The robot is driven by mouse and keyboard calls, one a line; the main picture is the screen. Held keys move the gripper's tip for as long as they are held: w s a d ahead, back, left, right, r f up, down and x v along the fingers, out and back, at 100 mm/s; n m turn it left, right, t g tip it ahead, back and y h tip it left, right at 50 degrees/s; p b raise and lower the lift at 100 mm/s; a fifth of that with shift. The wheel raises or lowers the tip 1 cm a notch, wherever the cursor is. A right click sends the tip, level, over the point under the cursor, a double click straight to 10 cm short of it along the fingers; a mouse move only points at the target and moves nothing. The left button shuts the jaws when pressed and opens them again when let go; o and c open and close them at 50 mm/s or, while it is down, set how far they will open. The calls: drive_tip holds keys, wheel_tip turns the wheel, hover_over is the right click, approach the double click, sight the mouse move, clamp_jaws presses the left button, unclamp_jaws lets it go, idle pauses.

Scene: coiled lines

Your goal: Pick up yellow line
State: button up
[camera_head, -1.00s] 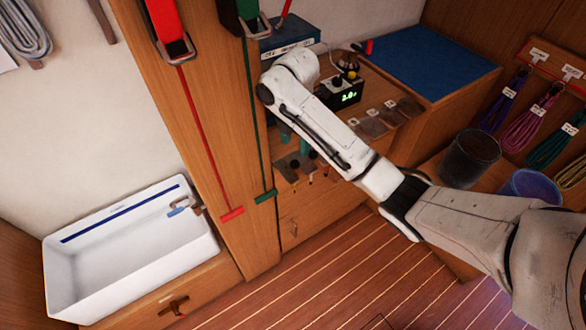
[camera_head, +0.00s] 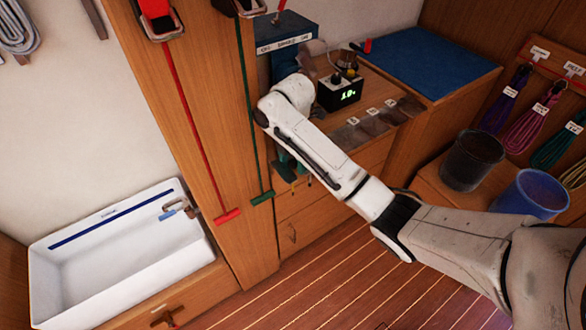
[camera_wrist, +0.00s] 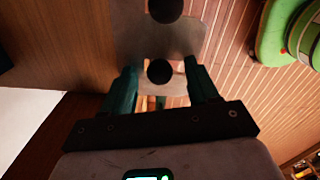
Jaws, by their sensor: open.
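A grey metal plate with round black spots (camera_wrist: 160,38) lies beyond the fingertips. In the head view, the gripper is mostly hidden behind my arm, by the drawer front.
A dark bucket (camera_head: 471,160) and a blue bucket (camera_head: 532,194) stand at the right. A white basin (camera_head: 110,285) is at the lower left. Red and green straps hang on the wooden post. The striped floor is clear.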

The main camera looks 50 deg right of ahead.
drive_tip(key=shift+c, duration=0.2)
clamp_jaws()
idle(0.3)
drive_tip(key=shift+r, duration=0.15)
